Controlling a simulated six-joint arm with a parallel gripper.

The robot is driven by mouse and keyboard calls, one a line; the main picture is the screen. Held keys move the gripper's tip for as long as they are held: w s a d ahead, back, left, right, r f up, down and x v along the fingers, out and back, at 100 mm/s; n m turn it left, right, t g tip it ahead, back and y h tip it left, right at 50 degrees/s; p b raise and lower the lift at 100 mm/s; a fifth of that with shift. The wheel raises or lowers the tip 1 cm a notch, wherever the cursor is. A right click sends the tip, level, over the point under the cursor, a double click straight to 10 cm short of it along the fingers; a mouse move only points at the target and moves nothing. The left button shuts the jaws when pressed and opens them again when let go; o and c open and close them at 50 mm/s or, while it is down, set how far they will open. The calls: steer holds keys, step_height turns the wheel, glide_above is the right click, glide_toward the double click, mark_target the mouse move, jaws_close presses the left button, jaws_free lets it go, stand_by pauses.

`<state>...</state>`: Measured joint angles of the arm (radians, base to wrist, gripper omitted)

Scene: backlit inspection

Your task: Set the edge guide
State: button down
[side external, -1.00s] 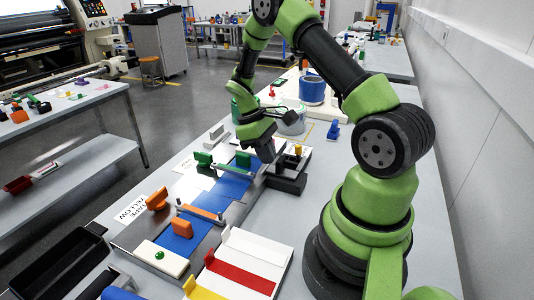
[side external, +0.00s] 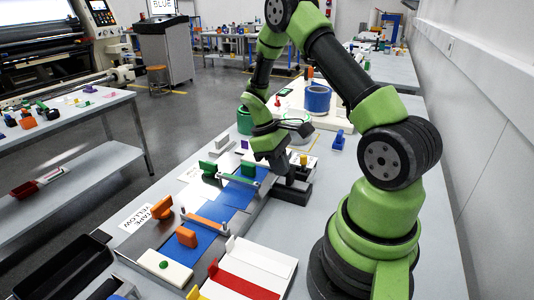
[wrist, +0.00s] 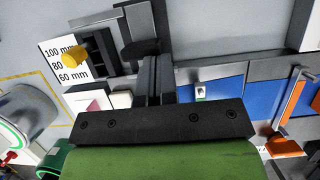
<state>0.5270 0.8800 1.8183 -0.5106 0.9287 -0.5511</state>
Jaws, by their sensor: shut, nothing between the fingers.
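The edge guide appears to be the dark fixture with a yellow knob (side external: 303,160), beside a black block (side external: 292,191) at the right edge of the blue strip (side external: 235,193). In the wrist view the yellow knob (wrist: 74,45) lies over a white card (wrist: 62,64) reading 100 mm, 80 and 60 mm, left of a dark slotted frame (wrist: 98,42). My gripper (side external: 283,176) is shut and empty, low over the black block. In the wrist view its fingertips (wrist: 157,62) point at a grey and black part right of the knob. Whether they touch it is unclear.
A green-handled bar (side external: 232,175) and an orange-handled bar (side external: 203,220) cross the blue strip close by. A blue-sided roll (side external: 317,99) stands behind, and a small blue piece (side external: 338,140) sits to the right. A white tray with a red strip (side external: 245,283) lies in front.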

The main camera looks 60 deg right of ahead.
mark_target(292, 168)
steer(key=w, duration=0.2)
steer(key=w+r, duration=0.1)
steer(key=w, duration=0.1)
steer(key=shift+w, duration=0.25)
steer(key=v, duration=0.9)
steer(key=s+d+f, duration=0.1)
steer(key=f, duration=0.1)
steer(key=d+f, duration=0.1)
steer(key=f, duration=0.2)
steer(key=s+d+f, duration=0.1)
steer(key=f, duration=0.2)
steer(key=shift+s+f, duration=0.1)
steer(key=shift+s, duration=0.2)
steer(key=s, duration=0.1)
steer(key=s+f, duration=0.1)
steer(key=shift+s, duration=1.15)
steer(key=shift+s, duration=1.05)
steer(key=shift+f, duration=0.1)
